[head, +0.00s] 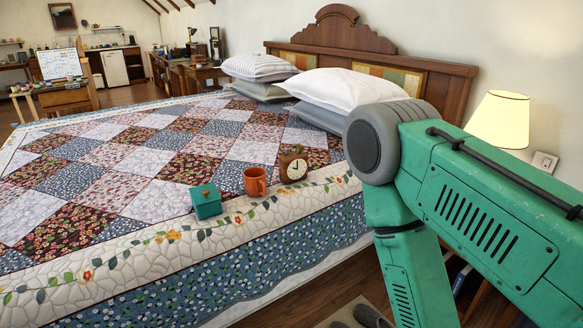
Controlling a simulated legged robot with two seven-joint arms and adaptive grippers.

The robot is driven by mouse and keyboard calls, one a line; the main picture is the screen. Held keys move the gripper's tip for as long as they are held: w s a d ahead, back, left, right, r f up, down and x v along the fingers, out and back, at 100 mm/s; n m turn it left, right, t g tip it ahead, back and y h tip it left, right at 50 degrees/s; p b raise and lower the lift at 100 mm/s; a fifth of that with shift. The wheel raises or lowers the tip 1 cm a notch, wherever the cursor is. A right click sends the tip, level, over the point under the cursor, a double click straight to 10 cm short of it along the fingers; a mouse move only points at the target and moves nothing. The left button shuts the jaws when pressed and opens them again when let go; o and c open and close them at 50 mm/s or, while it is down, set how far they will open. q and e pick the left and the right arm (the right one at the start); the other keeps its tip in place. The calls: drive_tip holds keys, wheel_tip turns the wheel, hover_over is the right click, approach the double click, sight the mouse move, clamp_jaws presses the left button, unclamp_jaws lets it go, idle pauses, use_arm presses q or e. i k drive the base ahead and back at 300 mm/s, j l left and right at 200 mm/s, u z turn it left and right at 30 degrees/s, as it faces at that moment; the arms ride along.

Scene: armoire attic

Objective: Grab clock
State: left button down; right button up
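The clock (293,169) is a small brown alarm clock with a round cream face. It stands upright on the bed's quilt (190,150), near the side closest to me. An orange mug (255,182) stands just left of it. My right arm, green with a grey joint, fills the right of the head view and bends downward; its gripper is out of frame. My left arm and gripper are not in view. Nothing is touching the clock apart from the quilt, as far as I can see.
A teal box (206,201) sits left of the mug. Pillows (343,87) lie by the wooden headboard (400,63). A lit lamp (500,119) stands at the right, partly behind my arm. The quilt's left half is clear. Slippers (367,316) lie on the floor.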

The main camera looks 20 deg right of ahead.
sight(293, 166)
drive_tip(key=l, duration=0.6)
drive_tip(key=k+l, duration=0.15)
drive_tip(key=l, duration=1.1)
drive_tip(key=k, duration=0.05)
